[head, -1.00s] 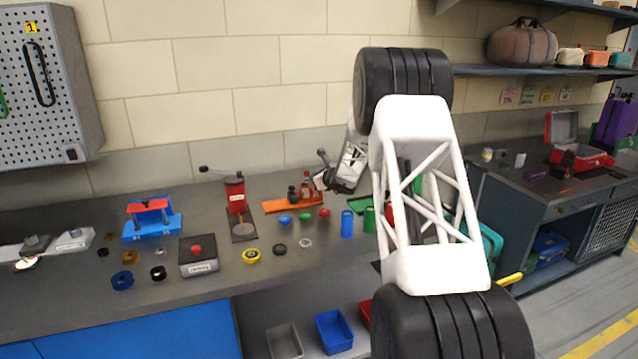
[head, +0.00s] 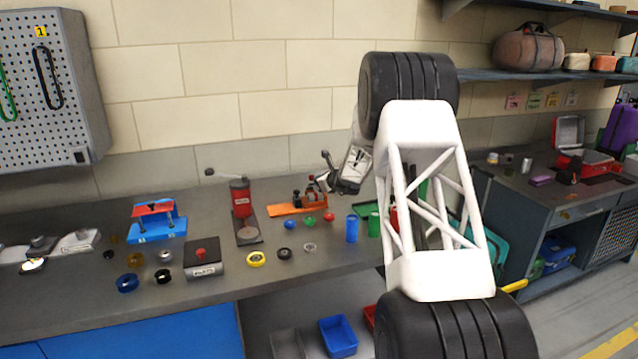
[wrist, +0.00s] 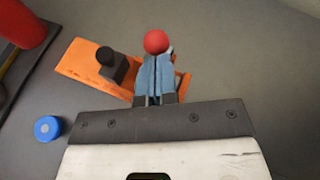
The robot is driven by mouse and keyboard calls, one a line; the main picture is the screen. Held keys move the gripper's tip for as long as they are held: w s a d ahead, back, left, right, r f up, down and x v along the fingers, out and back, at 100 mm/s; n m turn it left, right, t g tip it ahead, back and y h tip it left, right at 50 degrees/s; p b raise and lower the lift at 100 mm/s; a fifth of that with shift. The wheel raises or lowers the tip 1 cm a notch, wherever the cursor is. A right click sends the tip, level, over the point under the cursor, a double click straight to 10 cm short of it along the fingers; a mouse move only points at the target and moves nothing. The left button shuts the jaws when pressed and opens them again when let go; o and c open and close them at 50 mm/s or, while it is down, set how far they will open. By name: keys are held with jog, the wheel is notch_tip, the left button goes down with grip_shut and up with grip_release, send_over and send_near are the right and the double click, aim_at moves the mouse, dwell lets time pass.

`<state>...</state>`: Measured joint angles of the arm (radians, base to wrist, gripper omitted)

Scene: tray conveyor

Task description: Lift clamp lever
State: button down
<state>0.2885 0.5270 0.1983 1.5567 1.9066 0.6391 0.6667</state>
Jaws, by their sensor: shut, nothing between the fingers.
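The clamp stands on an orange base plate (head: 284,211) on the bench, with a dark block (wrist: 112,66) on the plate in the wrist view. The lever's red ball knob (wrist: 156,41) shows just past my fingertips; whether they touch it I cannot tell. My gripper (wrist: 155,62) is shut and empty, over the right part of the orange plate (wrist: 78,62). The fingers hide most of the lever and clamp body. In the head view my gripper (head: 321,183) is at the right end of the plate, close beside the clamp (head: 309,197).
A red press (head: 241,200) stands left of the clamp. Blue, green and red small parts (head: 310,221) lie in front of it, and a blue cylinder (head: 352,229) stands to the right. A blue round part (wrist: 47,128) lies near my gripper in the wrist view.

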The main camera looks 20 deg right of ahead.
jog(key=shift+w+r, duration=0.2)
jog(key=shift+w, duration=0.05)
jog(key=shift+w+r+g, duration=0.4)
jog(key=shift+g, duration=0.6)
jog(key=shift+w+r+m+g+h, duration=0.3)
jog(key=shift+w+r+m+g, duration=0.1)
jog(key=shift+w+g, duration=0.4)
jog(key=shift+w+r, duration=0.2)
jog(key=shift+w, duration=0.2)
jog(key=shift+w+r, duration=0.15)
jog(key=shift+w, duration=0.65)
